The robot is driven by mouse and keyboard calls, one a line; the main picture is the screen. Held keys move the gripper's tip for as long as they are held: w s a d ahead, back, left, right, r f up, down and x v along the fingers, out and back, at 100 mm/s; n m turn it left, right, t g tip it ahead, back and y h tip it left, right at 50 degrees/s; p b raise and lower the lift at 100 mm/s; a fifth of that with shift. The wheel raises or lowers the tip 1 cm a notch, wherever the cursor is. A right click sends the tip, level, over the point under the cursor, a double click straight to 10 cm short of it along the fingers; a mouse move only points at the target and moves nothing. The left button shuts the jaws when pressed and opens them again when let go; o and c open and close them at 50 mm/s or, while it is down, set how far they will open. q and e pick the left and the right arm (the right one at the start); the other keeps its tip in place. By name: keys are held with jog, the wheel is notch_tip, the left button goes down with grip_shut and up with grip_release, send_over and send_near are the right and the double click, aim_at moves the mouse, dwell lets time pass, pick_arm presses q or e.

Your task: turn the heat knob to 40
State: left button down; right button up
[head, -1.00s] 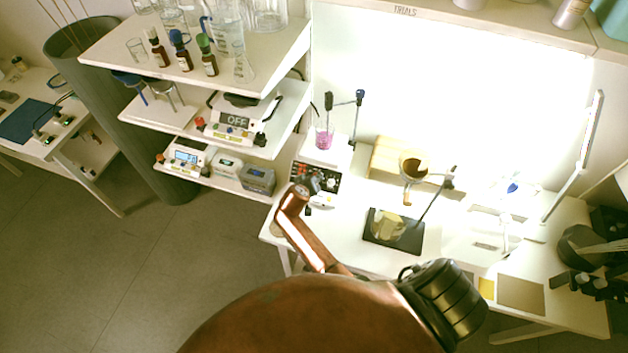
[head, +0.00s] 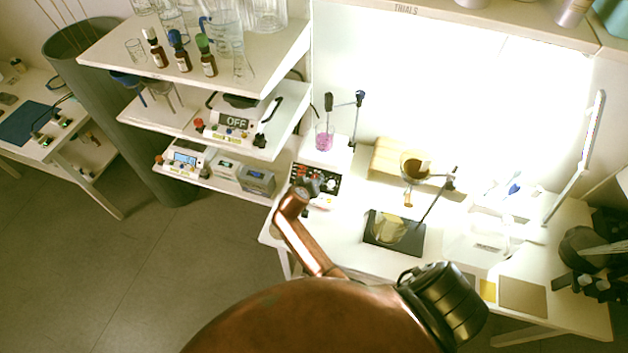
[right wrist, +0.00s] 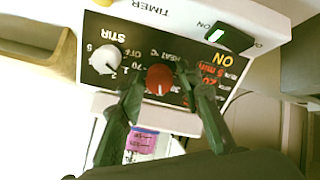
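The hot plate stirrer (head: 322,158) stands at the left of the bench, its black front panel facing me. In the right wrist view its panel appears upside down, with the red heat knob (right wrist: 159,79) in the middle and the white stir knob (right wrist: 104,59) to the left. My right gripper (head: 308,186) is at the panel in the head view. In the wrist view its two fingers (right wrist: 157,78) stand on either side of the heat knob, apparently with small gaps. The knob's exact setting is unclear. My left gripper is not in view.
A beaker of pink liquid (head: 324,141) is on the plate. A lit green switch (right wrist: 228,38) is beside the panel. A black stand base (head: 394,233) with a beaker is to the right. Shelves (head: 190,128) with bottles and instruments stand to the left.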

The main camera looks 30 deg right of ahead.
jog(key=shift+o, duration=0.7)
jog(key=shift+r, duration=0.2)
notch_tip(320, 180, up, 10)
jog(key=shift+f, duration=0.2)
